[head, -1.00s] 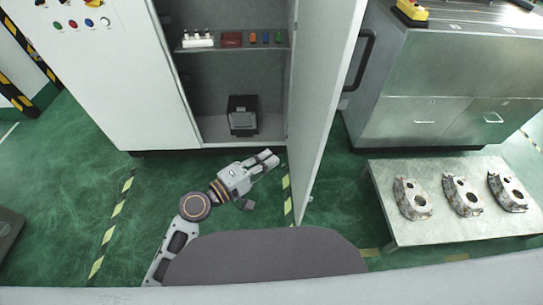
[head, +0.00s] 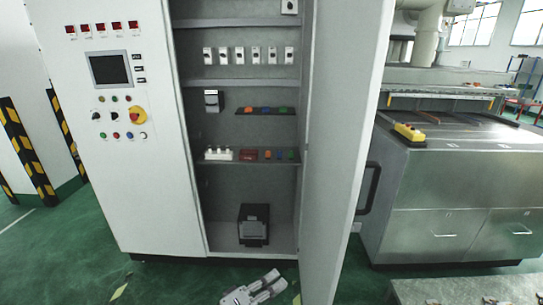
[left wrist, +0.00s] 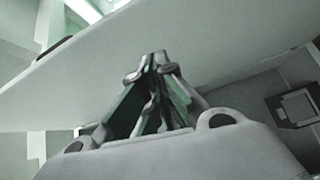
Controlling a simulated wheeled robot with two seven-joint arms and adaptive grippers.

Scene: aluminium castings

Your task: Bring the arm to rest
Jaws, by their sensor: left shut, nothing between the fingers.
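My left gripper (head: 272,279) shows at the bottom edge of the head view, in front of the open cabinet and left of its door. It is shut and empty. In the left wrist view its fingertips (left wrist: 154,60) meet, with a large pale panel behind them that looks like the cabinet door. Most of my left arm is below the head view's edge. My right gripper is in neither view.
The open cabinet door (head: 345,150) stands out just right of my gripper. A dark box (head: 253,225) sits on the cabinet floor. A metal machine (head: 440,190) stands at right, with a low metal table (head: 465,288) before it. Green floor shows at left.

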